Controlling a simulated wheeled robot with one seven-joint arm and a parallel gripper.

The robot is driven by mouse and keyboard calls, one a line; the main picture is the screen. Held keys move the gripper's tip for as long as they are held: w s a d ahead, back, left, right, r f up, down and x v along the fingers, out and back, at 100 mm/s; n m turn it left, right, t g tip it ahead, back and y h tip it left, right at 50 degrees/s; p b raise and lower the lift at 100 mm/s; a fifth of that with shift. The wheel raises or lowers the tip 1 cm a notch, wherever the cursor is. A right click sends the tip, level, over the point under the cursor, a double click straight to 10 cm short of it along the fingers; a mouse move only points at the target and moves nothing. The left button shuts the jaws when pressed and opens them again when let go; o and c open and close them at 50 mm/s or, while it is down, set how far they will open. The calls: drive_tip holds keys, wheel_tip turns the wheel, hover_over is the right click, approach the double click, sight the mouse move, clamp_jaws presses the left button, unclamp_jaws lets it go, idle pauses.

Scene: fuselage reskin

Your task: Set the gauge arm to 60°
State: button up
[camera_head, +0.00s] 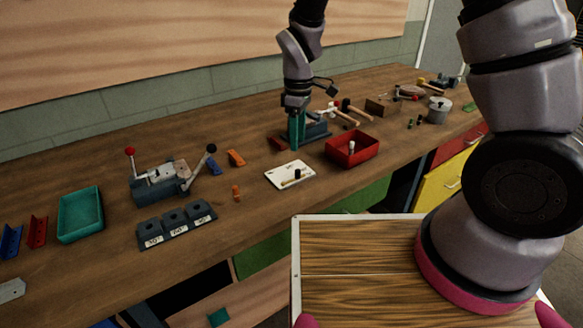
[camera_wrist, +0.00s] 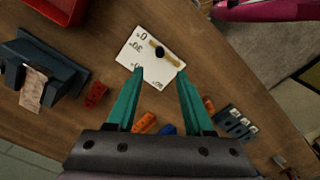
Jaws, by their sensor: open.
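The gauge is a white plate (camera_head: 276,178) flat on the bench, with printed marks. It also shows in the wrist view (camera_wrist: 134,54), ahead of my fingertips. Its brass-coloured arm (camera_wrist: 171,61) carries a black peg (camera_wrist: 159,51), which stands upright in the head view (camera_head: 297,173). In the wrist view the arm's far end lies nearest the "0" mark, with "30°" beside it. Other marks are partly hidden by a finger. My gripper (camera_wrist: 160,72) has two teal fingers spread apart, empty, pointing down. In the head view it (camera_head: 296,140) hangs behind the plate, apart from the peg.
A dark blue fixture (camera_wrist: 70,72) and a red bin (camera_head: 352,152) stand close to the plate. Labelled angle blocks (camera_head: 176,226), a lever clamp (camera_head: 158,186), a teal tray (camera_head: 80,214) and small orange pieces are to the left.

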sight(298, 170)
wheel_tip(298, 170, down, 10)
drive_tip(key=shift+f, duration=0.1)
idle(0.4)
clamp_jaws()
idle(1.3)
